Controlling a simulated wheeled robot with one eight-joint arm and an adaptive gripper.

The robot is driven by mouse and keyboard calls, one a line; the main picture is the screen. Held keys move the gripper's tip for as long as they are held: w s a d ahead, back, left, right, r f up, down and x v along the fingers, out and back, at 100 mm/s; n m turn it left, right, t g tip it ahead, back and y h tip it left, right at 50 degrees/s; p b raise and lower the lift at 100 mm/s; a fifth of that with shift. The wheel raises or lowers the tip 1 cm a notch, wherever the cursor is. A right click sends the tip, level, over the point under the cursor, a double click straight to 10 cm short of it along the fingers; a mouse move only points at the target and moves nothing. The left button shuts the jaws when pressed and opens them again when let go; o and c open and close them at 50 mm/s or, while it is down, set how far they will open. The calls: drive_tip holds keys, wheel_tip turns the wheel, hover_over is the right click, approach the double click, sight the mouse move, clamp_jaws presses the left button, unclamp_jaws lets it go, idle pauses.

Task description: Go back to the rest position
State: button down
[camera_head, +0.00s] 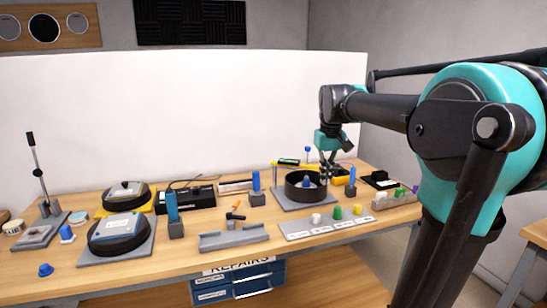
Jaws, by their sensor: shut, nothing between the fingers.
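My arm comes in from the right in the head view and reaches over the right part of the workbench (160,265). My gripper (326,182) is small in the picture, shut and empty. It points down just behind and right of a round black bowl-like part (297,191) on a grey pad, close to its rim. A blue piece (308,181) stands inside that round part. I cannot tell whether the fingers touch anything.
Two round black devices (119,234) sit on pads at left, near a lever press (38,175). Blue upright pieces (172,207) stand mid-bench. A grey strip (325,222) holds coloured knobs. Blue drawers (240,283) hang below. A white panel (160,115) stands behind; the space above the bench's left side is free.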

drive_tip(key=s+d+f+m+t, duration=0.1)
drive_tip(key=s+f, duration=0.8)
drive_tip(key=f, duration=0.4)
drive_tip(key=s+d+f+m+t, duration=0.1)
drive_tip(key=s+f+t, duration=0.1)
drive_tip(key=s+f, duration=0.8)
wheel_tip(320, 180, down, 4)
drive_tip(key=shift+s+d+m, duration=0.3)
drive_tip(key=shift+d, duration=0.1)
